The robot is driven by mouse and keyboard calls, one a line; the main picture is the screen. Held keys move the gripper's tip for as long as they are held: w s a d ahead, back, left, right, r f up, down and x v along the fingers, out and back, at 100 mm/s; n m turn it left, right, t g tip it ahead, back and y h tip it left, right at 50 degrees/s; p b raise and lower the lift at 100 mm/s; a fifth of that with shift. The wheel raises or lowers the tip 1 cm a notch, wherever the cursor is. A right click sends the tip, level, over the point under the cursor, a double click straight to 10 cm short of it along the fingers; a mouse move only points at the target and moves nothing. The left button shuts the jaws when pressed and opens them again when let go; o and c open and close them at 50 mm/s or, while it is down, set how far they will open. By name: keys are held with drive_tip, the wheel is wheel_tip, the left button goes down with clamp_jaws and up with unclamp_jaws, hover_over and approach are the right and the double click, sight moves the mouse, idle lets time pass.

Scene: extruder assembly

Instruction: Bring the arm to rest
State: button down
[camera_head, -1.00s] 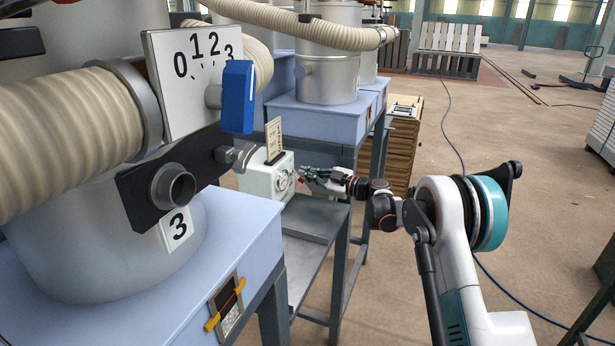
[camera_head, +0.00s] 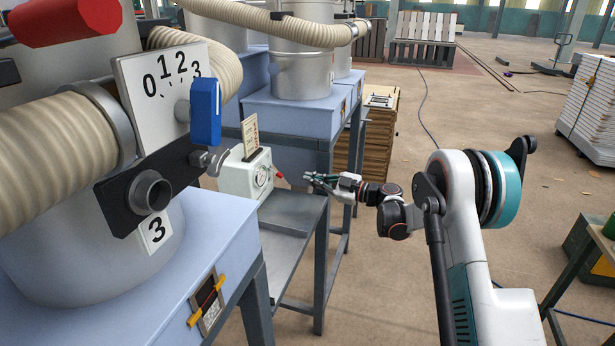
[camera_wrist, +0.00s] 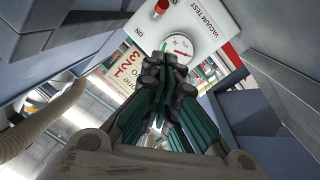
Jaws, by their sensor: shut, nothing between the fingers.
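My gripper (camera_head: 308,178) is at the end of my arm, to the right of the white vacuum test box (camera_head: 246,174) and apart from it. Its fingers are together and hold nothing. In the wrist view the closed fingers (camera_wrist: 165,72) point toward the box (camera_wrist: 188,25), which shows its round dial, a red knob and the words "VACUUM TEST". The red lever of the box (camera_head: 280,176) points toward my gripper.
The box stands on a grey metal stand (camera_head: 290,215). A blue machine table (camera_head: 215,250) is at the left, with a blue handle (camera_head: 206,112) and a number dial (camera_head: 165,80) above. A wooden crate stack (camera_head: 380,130) stands behind my arm.

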drive_tip(key=s+d+r+m+g+h, duration=0.15)
drive_tip(key=s+r+m+h, duration=0.35)
drive_tip(key=s, duration=0.6)
drive_tip(key=s+d+r+m+h, duration=0.25)
drive_tip(key=s+r+m, duration=0.35)
drive_tip(key=s, duration=0.5)
drive_tip(key=s+d+f+m+h, duration=0.2)
drive_tip(key=s+d, duration=0.2)
drive_tip(key=s, duration=0.5)
drive_tip(key=s+d+f+m+h+b, duration=0.1)
drive_tip(key=s+d+m+h, duration=0.2)
drive_tip(key=s, duration=0.6)
drive_tip(key=s+d+f+m+h, duration=0.2)
drive_tip(key=s+d+m+h, duration=0.1)
drive_tip(key=s, duration=0.7)
drive_tip(key=shift+d+f+b, duration=0.3)
drive_tip(key=shift+d+b, duration=0.05)
drive_tip(key=shift+d, duration=0.45)
